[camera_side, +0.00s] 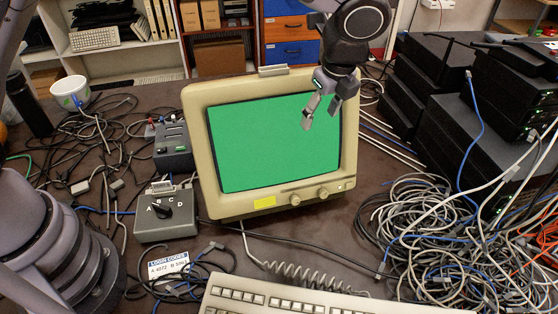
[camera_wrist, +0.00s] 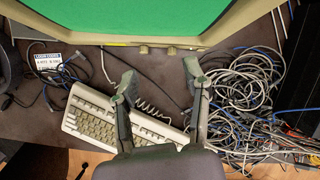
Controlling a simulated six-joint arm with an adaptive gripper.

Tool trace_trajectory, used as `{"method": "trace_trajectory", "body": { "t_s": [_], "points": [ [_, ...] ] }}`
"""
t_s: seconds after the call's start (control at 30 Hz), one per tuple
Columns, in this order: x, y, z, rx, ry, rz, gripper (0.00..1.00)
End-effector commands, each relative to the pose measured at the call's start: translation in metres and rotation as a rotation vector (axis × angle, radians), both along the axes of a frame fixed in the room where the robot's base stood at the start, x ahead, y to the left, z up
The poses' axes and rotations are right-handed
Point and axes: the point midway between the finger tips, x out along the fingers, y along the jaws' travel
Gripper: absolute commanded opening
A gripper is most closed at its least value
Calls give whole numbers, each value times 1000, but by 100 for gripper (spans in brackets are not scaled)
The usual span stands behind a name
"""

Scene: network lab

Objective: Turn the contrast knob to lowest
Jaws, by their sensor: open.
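A beige monitor (camera_side: 200,150) with a plain green screen (camera_side: 270,145) stands upright on the desk. Two round knobs sit on its lower front bezel, a left knob (camera_side: 295,200) and a right knob (camera_side: 322,193); I cannot read which is contrast. In the wrist view the left knob (camera_wrist: 144,49) and right knob (camera_wrist: 171,51) show small at the monitor's lower edge. My gripper (camera_side: 322,117) is open and empty in front of the upper right of the screen, above and apart from both knobs. In the wrist view my gripper's fingers (camera_wrist: 164,88) are spread, with nothing between them.
A beige keyboard (camera_side: 300,299) lies in front of the monitor, with a coiled cord between. Tangled cables (camera_side: 430,235) and black network boxes (camera_side: 450,110) fill the right. A grey switch box (camera_side: 165,228) with a dial and a login card (camera_side: 168,265) are at left.

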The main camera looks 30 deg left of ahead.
Motion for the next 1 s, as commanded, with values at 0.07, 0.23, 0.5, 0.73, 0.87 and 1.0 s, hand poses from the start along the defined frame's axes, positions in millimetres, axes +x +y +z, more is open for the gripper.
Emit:
{"method": "trace_trajectory", "body": {
  "t_s": [0.07,0.23,0.5,0.73,0.87,1.0],
  "points": [
    [-4,-31,-35,61,31,-133,47],
    [-11,-62,-73,131,62,-289,47],
    [-7,-58,-101,145,69,-314,47],
    [5,-42,-148,144,70,-310,47],
    [11,-34,-173,144,70,-311,47],
    [16,-27,-192,141,68,-310,47]
  ]
}}
